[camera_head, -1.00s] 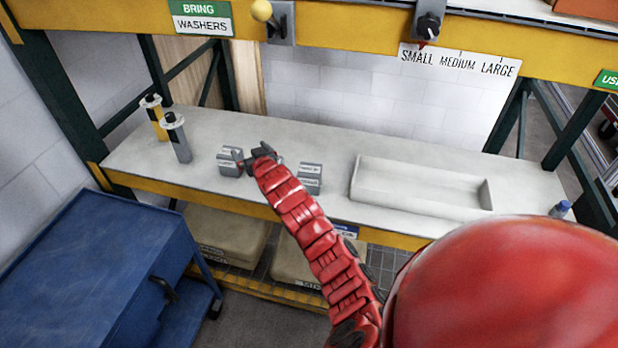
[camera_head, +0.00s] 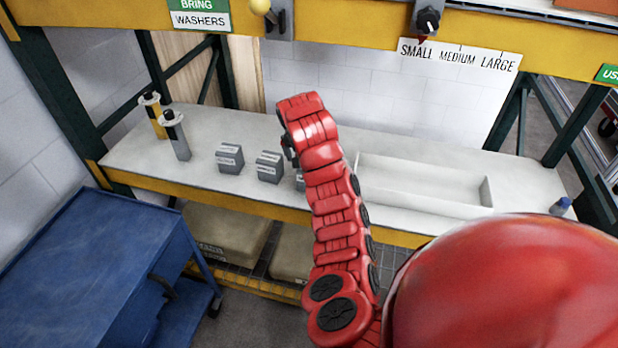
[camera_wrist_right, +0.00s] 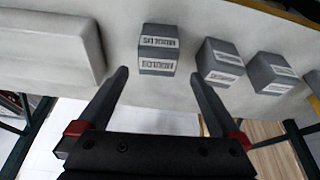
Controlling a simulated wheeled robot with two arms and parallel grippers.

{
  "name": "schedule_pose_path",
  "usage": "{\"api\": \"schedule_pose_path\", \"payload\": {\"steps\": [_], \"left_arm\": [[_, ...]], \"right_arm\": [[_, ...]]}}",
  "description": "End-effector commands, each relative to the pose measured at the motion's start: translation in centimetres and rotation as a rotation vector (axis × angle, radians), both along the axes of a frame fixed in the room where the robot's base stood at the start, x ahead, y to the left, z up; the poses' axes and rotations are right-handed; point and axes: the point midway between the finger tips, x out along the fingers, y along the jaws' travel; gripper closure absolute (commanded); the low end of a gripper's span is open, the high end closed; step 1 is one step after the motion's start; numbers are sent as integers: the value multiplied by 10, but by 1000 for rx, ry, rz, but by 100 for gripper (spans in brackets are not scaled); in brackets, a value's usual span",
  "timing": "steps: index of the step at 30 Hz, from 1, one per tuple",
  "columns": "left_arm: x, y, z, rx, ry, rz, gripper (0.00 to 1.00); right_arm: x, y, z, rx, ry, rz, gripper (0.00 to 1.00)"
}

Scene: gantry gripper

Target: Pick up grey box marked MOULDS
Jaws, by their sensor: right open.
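The grey box marked MOULDS (camera_wrist_right: 158,50) is on the white bench in the right wrist view, its label upside down. In the head view the grey box nearest the tray (camera_head: 300,181) is mostly hidden behind my red right arm. My right gripper (camera_wrist_right: 158,76) is open and empty. Its fingertips lie to either side of the box's near edge in the picture; I cannot tell the gap in depth. In the head view the gripper is largely hidden by the arm. My left gripper is not in view.
Two other grey labelled boxes (camera_head: 230,158) (camera_head: 270,166) stand left of it. A shallow white tray (camera_head: 425,180) is to the right. Two posts (camera_head: 176,136) stand at the bench's left end. A yellow beam (camera_head: 350,22) with signs crosses above.

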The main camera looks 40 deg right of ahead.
Motion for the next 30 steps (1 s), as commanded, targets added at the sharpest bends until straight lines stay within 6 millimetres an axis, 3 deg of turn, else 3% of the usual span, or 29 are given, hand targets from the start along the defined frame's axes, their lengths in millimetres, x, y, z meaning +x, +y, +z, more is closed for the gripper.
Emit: {"api": "schedule_pose_path", "payload": {"steps": [15,17,24,30], "left_arm": [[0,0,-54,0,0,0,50],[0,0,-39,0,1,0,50],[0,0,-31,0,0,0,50],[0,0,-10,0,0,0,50]], "right_arm": [[17,-18,-64,1,-4,-1,0],[20,-19,-63,1,0,1,0],[24,-25,-81,-1,1,0,0],[30,-34,-99,1,2,-1,0]]}}
